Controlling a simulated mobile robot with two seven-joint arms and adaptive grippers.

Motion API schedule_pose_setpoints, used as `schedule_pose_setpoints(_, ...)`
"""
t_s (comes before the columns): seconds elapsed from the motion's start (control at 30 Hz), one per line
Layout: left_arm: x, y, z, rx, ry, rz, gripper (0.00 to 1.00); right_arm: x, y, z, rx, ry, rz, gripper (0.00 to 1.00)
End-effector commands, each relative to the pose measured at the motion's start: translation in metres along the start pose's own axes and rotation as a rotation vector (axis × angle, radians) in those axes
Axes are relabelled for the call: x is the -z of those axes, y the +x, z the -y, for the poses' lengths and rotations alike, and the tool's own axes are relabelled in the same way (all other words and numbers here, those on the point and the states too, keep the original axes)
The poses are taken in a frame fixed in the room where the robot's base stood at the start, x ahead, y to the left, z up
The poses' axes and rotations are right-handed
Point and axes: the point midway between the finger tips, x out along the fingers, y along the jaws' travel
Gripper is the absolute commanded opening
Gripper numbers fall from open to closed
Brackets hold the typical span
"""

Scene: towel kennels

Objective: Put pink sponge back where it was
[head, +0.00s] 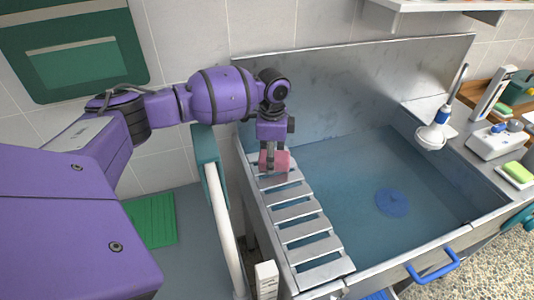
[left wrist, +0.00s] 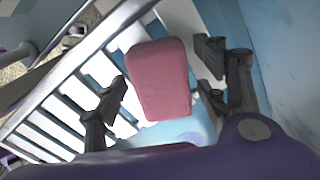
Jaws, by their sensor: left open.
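The pink sponge (head: 282,161) is at the far end of the metal slatted rack (head: 308,231), along the left side of the sink basin (head: 345,180). My left gripper (head: 271,164) points down over it, with its fingers at the sponge. In the left wrist view the pink sponge (left wrist: 160,80) lies between the two spread fingers of my left gripper (left wrist: 161,72), with gaps visible on both sides. The slats show behind it. I cannot tell whether the sponge rests on the slats. My right gripper is in neither view.
A metal splashback (head: 350,85) rises behind the basin. A blue drain cover (head: 391,203) lies on its floor. A white and blue long-handled tool (head: 433,134) stands on the right ledge, near a yellow-green sponge (head: 518,172) on a white dish. A white rail (head: 222,225) runs left of the rack.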

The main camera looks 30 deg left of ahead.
Motion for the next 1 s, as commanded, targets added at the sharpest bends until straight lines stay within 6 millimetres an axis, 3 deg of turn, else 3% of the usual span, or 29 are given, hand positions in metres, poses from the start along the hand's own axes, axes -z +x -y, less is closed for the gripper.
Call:
schedule_pose_setpoints(0.3,0.001,-0.067,0.002,0.006,0.0,-0.005,0.66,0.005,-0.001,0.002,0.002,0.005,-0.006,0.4)
schedule_pose_setpoints(0.5,0.001,-0.102,0.001,0.004,0.001,-0.004,0.66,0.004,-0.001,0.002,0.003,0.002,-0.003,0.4)
schedule_pose_setpoints(0.7,0.001,-0.117,0.001,0.002,0.0,-0.002,0.66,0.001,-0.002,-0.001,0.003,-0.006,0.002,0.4)
schedule_pose_setpoints(1.0,0.001,-0.118,0.001,0.001,0.0,-0.002,0.66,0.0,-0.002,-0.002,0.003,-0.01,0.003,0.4)
